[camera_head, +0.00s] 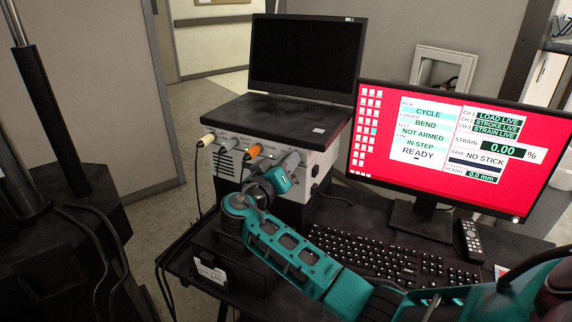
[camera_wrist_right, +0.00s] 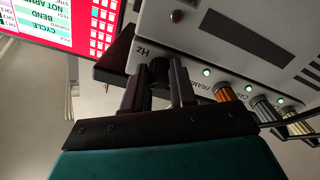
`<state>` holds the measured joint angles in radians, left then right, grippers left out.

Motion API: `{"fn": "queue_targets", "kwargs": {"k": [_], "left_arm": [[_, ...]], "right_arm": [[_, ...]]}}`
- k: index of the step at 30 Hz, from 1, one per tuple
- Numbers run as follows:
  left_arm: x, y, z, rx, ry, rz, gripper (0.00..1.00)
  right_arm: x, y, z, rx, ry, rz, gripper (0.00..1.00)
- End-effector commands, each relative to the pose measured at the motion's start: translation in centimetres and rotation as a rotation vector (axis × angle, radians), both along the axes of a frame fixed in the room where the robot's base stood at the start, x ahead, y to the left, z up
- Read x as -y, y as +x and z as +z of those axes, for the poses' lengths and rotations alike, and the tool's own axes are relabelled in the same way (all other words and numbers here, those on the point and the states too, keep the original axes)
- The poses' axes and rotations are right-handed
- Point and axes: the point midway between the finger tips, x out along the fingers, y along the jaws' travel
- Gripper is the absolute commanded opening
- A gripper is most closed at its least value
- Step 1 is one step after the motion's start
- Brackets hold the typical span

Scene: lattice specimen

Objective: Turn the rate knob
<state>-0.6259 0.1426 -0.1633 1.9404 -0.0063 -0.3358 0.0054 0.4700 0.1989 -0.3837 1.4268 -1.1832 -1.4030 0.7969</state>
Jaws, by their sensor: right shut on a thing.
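The rate knob (camera_wrist_right: 158,70) is a small dark knob beside the "Hz" label on the front of a pale instrument box (camera_wrist_right: 200,50). In the right wrist view my right gripper (camera_wrist_right: 160,82) has its two black fingers on either side of the knob, shut on it. In the head view my right gripper (camera_head: 277,181) is against the front of the same box (camera_head: 318,165), and it hides the knob there. The knob's pointer and scale cannot be read. My left gripper is in neither view.
Orange (camera_head: 253,152) and pale plugs (camera_head: 207,139) with cables stick out of the box front near the gripper. A red-screened monitor (camera_head: 440,190), keyboard (camera_head: 390,255) and remote (camera_head: 470,240) stand to the right.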

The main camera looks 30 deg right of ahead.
Motion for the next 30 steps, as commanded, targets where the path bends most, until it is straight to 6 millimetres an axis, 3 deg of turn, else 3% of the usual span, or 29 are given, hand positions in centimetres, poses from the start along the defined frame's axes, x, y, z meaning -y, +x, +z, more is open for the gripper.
{"fn": "queue_targets", "kwargs": {"k": [15, 30], "left_arm": [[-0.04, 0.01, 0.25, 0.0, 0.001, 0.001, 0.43], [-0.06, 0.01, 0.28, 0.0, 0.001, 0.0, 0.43]], "right_arm": [[-0.05, 0.02, -0.11, -0.313, -0.179, 0.0, 0.0], [-0.04, 0.03, -0.11, -0.382, -0.22, 0.001, 0.0]]}}
